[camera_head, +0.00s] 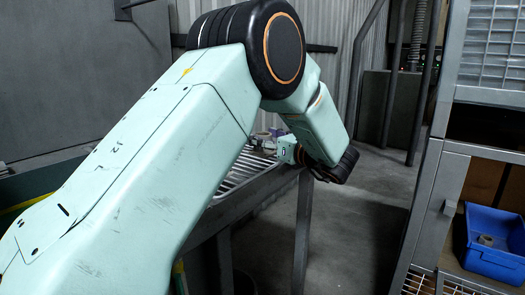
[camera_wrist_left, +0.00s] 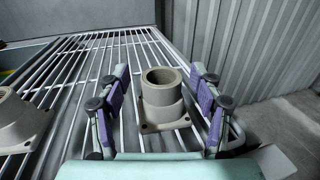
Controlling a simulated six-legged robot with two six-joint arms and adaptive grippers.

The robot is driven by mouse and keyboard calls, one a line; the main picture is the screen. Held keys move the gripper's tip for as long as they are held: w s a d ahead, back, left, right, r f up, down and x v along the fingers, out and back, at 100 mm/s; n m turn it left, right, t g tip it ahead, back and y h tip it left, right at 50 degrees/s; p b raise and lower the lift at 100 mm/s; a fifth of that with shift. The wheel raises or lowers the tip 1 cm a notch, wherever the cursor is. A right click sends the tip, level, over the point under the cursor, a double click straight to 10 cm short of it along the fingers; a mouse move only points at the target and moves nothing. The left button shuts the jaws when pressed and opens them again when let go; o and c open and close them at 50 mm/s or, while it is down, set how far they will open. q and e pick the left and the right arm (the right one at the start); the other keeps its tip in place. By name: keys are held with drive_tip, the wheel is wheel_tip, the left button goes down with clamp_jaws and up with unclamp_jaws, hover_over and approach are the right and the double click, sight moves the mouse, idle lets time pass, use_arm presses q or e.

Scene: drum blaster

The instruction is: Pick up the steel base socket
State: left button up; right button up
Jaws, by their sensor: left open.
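The steel base socket (camera_wrist_left: 161,98) is a grey-beige upright tube on a square flange with holes. It stands on the wire rack in the left wrist view. My left gripper (camera_wrist_left: 160,73) is open, with its purple-padded fingers on either side of the socket and a gap on each side. In the head view my left gripper (camera_head: 264,137) is small and partly hidden behind my arm, over the rack. I cannot make out the socket there. My right gripper is in neither view.
A similar flanged part (camera_wrist_left: 16,122) stands on the rack at the left edge of the wrist view. The wire rack (camera_head: 236,172) has a grey metal frame. A blue bin (camera_head: 497,262) with a small part inside sits on a shelf at right. Corrugated wall stands behind.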

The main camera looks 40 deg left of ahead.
use_arm(q)
drive_tip(key=shift+w+a, duration=0.15)
drive_tip(key=shift+a, duration=0.15)
drive_tip(key=shift+r, duration=0.1)
drive_tip(key=shift+c, duration=0.9)
clamp_jaws()
